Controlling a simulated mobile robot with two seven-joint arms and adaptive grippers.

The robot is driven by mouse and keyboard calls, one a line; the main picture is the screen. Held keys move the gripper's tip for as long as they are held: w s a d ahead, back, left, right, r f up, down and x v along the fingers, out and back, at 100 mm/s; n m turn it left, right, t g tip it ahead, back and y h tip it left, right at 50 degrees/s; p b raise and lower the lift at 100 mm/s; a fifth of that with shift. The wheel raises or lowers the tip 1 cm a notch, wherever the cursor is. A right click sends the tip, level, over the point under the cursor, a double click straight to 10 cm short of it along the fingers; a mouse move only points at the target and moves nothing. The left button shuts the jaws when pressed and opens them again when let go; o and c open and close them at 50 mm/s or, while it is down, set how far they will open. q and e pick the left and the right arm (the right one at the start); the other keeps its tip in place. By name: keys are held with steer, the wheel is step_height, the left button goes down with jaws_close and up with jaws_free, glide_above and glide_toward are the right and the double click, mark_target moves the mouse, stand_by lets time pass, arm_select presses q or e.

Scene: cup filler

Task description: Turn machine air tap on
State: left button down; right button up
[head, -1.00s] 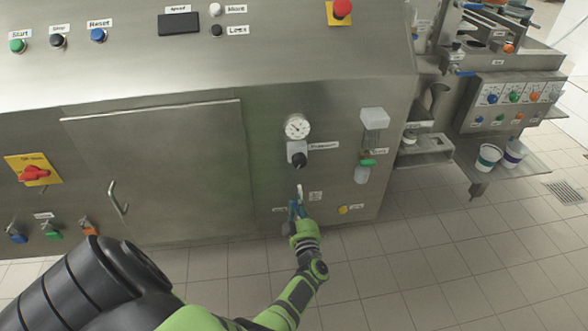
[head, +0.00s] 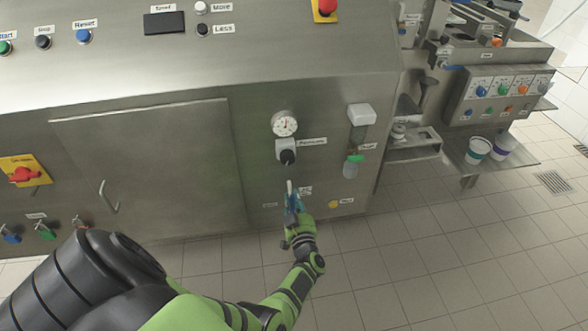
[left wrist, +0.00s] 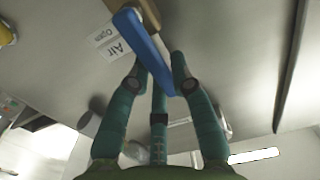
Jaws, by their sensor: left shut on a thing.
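The air tap's blue lever (left wrist: 144,42) runs slantwise through the left wrist view, from a brass-coloured mount at the top down between my fingers. A label reading "Air Open" (left wrist: 112,42) is on the steel panel beside it. My left gripper (left wrist: 159,68) is shut on the lower end of the lever, with teal fingers on both sides of it. In the head view, the left gripper (head: 292,203) is low on the machine front, below the black regulator knob. It hides most of the tap there. My right gripper is not in view.
A pressure gauge (head: 285,123) and black knob (head: 287,157) are above the tap. A clear-and-green filter unit (head: 356,140) and yellow fitting (head: 334,204) are to its right. A cabinet door (head: 150,165) is to its left. The tiled floor in front is clear.

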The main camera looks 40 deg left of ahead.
arm_select(q)
steer(key=shift+w+r, duration=0.1)
steer(key=shift+r, duration=0.05)
steer(key=c, duration=1.1)
jaws_free()
steer(key=shift+o, duration=0.2)
